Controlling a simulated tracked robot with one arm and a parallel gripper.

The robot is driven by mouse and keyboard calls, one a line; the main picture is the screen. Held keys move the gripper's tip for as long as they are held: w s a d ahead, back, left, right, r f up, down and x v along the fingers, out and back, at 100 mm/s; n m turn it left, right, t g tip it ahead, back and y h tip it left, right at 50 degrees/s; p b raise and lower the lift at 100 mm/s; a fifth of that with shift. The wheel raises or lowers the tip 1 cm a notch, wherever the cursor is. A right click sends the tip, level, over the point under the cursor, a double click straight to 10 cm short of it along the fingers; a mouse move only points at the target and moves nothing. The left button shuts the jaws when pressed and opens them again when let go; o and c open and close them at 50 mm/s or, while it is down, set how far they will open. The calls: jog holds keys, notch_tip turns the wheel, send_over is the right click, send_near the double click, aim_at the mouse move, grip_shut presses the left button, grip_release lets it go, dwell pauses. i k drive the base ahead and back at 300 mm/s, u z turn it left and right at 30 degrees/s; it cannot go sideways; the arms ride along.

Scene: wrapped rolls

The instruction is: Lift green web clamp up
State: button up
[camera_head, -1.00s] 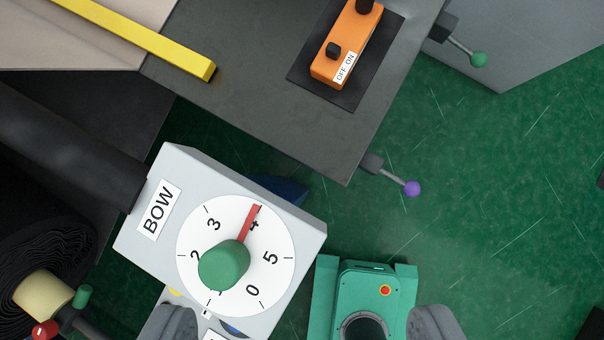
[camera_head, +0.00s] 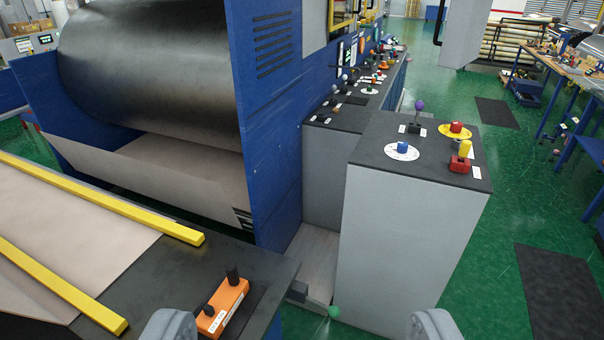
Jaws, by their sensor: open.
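A small lever with a green ball (camera_head: 334,312) sticks out low beside the dark table (camera_head: 215,262), near the foot of the grey cabinet. It appears to be the web clamp lever. Its dark mounting block (camera_head: 298,291) sits at the table's corner. My gripper (camera_head: 302,328) is open, with one grey finger at the bottom left and the other at the bottom right. The green ball shows between the two fingers, towards the right one. I see no contact, and the distance to it is unclear.
An orange switch box (camera_head: 222,307) sits on the table near the left finger. The grey cabinet (camera_head: 408,220) with a black top stands just beyond the lever. A blue machine with a large roll (camera_head: 150,70) stands behind.

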aim_at(333, 311)
jog(key=u, duration=1.25)
jog(key=k, duration=1.55)
jog(key=z, duration=1)
jog(key=i, duration=1)
